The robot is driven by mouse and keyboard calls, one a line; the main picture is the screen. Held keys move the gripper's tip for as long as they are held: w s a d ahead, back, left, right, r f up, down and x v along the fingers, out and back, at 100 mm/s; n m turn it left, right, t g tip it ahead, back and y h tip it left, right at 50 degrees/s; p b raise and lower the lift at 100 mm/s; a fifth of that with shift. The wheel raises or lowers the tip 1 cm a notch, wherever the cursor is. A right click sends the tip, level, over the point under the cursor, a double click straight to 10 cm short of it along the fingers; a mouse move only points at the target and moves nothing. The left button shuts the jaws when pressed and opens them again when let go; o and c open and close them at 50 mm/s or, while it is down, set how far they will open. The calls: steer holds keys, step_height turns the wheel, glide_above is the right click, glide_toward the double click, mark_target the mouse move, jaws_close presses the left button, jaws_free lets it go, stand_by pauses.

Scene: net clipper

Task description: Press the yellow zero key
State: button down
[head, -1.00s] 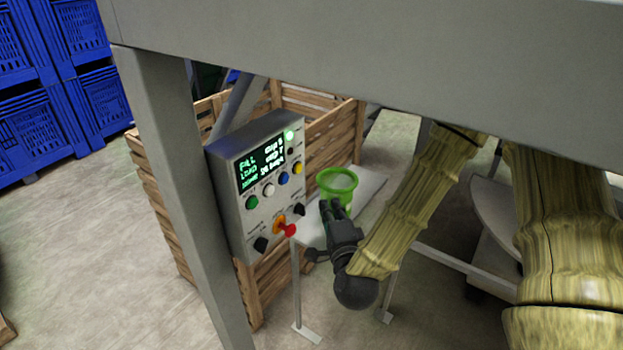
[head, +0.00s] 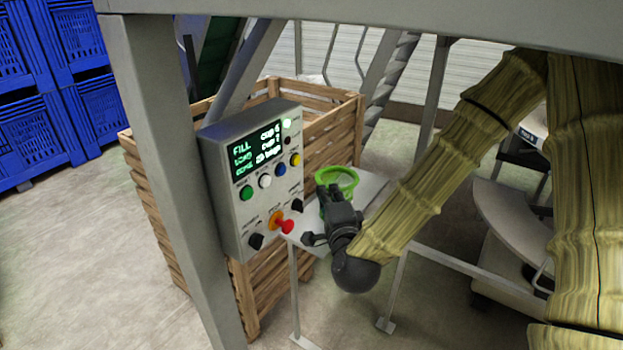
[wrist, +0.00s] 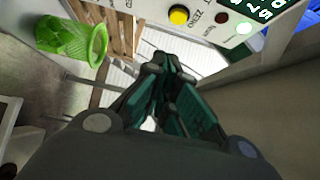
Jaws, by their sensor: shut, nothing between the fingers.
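The yellow zero key (head: 295,159) is a round button at the right end of the button row on the grey control box (head: 223,190). In the wrist view the yellow key (wrist: 179,15) sits near the top, with lettering that reads "ZERO" beside it. My gripper (head: 329,190) is shut and empty, below and to the right of the key in the head view. In the wrist view its closed fingertips (wrist: 167,62) point up toward the panel, below the key and apart from it in the picture.

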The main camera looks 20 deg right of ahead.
mark_target(296, 160)
steer(key=b, duration=0.3)
steer(key=shift+w+f, duration=0.2)
steer(key=b, duration=0.4)
steer(key=shift+r, duration=0.1)
steer(key=w+a+p, duration=0.1)
steer(key=w+p, duration=0.4)
steer(key=w, duration=0.5)
steer(key=shift+w+a, duration=0.3)
steer(key=shift+w, duration=0.05)
steer(key=shift+r, duration=0.1)
